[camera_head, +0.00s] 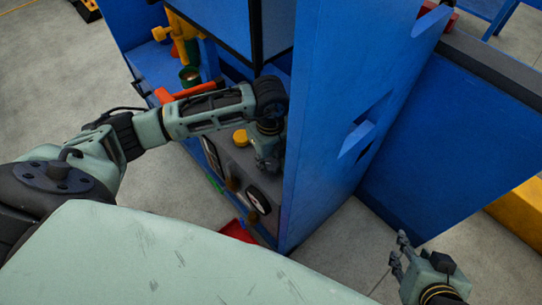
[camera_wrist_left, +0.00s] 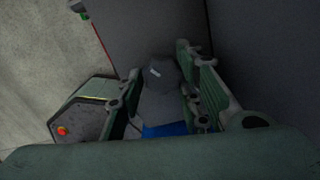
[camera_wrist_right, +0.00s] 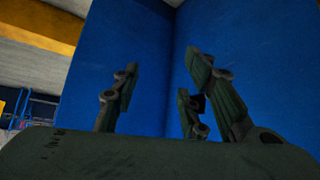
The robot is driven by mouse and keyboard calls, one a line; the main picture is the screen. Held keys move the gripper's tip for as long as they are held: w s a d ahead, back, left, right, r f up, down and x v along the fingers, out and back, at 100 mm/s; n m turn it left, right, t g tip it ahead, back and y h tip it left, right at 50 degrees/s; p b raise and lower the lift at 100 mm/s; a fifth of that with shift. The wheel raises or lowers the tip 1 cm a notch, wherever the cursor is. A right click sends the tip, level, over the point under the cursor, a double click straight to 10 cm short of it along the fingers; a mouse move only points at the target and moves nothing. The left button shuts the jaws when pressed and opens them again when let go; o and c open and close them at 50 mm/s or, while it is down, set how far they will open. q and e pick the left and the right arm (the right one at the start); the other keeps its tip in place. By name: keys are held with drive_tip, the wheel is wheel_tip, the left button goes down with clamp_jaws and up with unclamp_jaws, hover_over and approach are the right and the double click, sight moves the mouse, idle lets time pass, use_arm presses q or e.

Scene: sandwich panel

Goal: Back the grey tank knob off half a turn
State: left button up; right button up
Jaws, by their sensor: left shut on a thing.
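The grey tank knob (camera_wrist_left: 163,72) shows in the left wrist view as a dark round knob with a small pale mark on its face. It sits between the fingers of my left gripper (camera_wrist_left: 155,98), which is shut on it. In the head view my left gripper (camera_head: 268,150) reaches down onto the grey panel beside the blue upright, and the knob cannot be made out there. My right gripper (camera_head: 398,255) is at the lower right, away from the panel. The right wrist view shows its fingers (camera_wrist_right: 160,95) apart with nothing between them.
A yellow round knob (camera_head: 240,138) stands on the grey panel (camera_head: 228,158), left of my left gripper. The tall blue upright (camera_head: 335,110) stands close on the right. A red piece (camera_head: 238,231) lies low in front.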

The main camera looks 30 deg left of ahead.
use_arm(q)
drive_tip(key=shift+s+a+r+n+p, duration=0.1)
drive_tip(key=shift+a+n+p, duration=0.05)
drive_tip(key=shift+n+p, duration=0.35)
drive_tip(key=shift+s+a+n+p, duration=0.1)
drive_tip(key=shift+n+p, duration=0.25)
drive_tip(key=shift+n, duration=0.25)
drive_tip(key=shift+n+p, duration=0.95)
drive_tip(key=shift+n, duration=0.15)
use_arm(e)
drive_tip(key=s+d+f+g+h, duration=0.1)
drive_tip(key=s+d+g, duration=0.3)
drive_tip(key=s, duration=0.6)
use_arm(q)
drive_tip(key=n+p, duration=0.3)
drive_tip(key=shift+s+d, duration=0.1)
drive_tip(key=shift+d, duration=0.1)
drive_tip(key=n+p, duration=0.3)
drive_tip(key=shift+s+d+f+n, duration=0.1)
drive_tip(key=shift+d+f+n, duration=0.1)
drive_tip(key=shift+n, duration=0.1)
drive_tip(key=shift+d+f, duration=0.1)
use_arm(e)
wheel_tip(320, 180, down, 22)
drive_tip(key=s+a+g, duration=0.1)
drive_tip(key=s+g, duration=0.1)
drive_tip(key=shift+s+f, duration=0.15)
drive_tip(key=shift+f, duration=0.1)
use_arm(q)
drive_tip(key=o, duration=1)
